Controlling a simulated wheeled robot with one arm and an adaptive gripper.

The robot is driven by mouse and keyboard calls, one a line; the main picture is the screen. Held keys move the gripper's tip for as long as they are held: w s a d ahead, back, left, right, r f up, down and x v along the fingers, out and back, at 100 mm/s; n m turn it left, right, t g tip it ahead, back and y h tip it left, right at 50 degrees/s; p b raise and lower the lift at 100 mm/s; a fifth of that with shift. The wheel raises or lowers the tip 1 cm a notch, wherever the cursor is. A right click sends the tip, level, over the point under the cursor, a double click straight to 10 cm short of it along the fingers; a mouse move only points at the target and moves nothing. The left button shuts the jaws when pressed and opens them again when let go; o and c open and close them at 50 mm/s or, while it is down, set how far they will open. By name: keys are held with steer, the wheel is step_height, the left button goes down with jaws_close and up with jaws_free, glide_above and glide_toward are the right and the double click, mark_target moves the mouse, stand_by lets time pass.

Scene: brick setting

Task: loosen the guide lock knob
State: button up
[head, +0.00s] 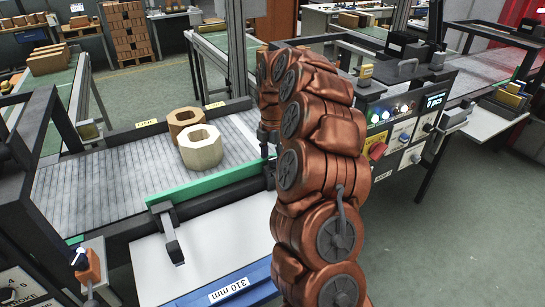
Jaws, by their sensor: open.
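My copper-coloured arm stands across the middle of the head view, and my gripper (268,143) points down at its far left side, mostly hidden behind the arm. It is open, with nothing seen between its fingers. The green guide rail (215,182) runs along the near edge of the conveyor. A black clamp with a handle (173,250) hangs from the rail's left end, left of my gripper. Another dark fitting (269,176) shows at the rail's right end, just below my gripper. I cannot tell which is the guide lock knob, or whether the gripper touches the fitting.
Two hexagonal blocks, one brown (183,121) and one pale (201,150), stand on the grey conveyor (90,187). A control panel (402,130) with buttons stands right of my arm. Floor is open at right.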

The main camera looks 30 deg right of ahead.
mark_target(272, 159)
step_height(272, 159, up, 12)
stand_by(0.6)
stand_by(0.5)
steer(key=s+a+r+m, duration=0.2)
steer(key=s+a+m, duration=0.5)
steer(key=s+a, duration=0.85)
steer(key=s+a+f+m, duration=0.2)
steer(key=s+m, duration=0.2)
steer(key=s, duration=0.3)
steer(key=s+a+f+m+g, duration=0.1)
steer(key=s+a+f+m, duration=0.2)
steer(key=s, duration=0.5)
steer(key=s+a+f+m, duration=0.2)
steer(key=s+a+m, duration=0.1)
steer(key=s+m, duration=0.2)
steer(key=shift+s+f+g, duration=0.4)
steer(key=shift+s, duration=0.85)
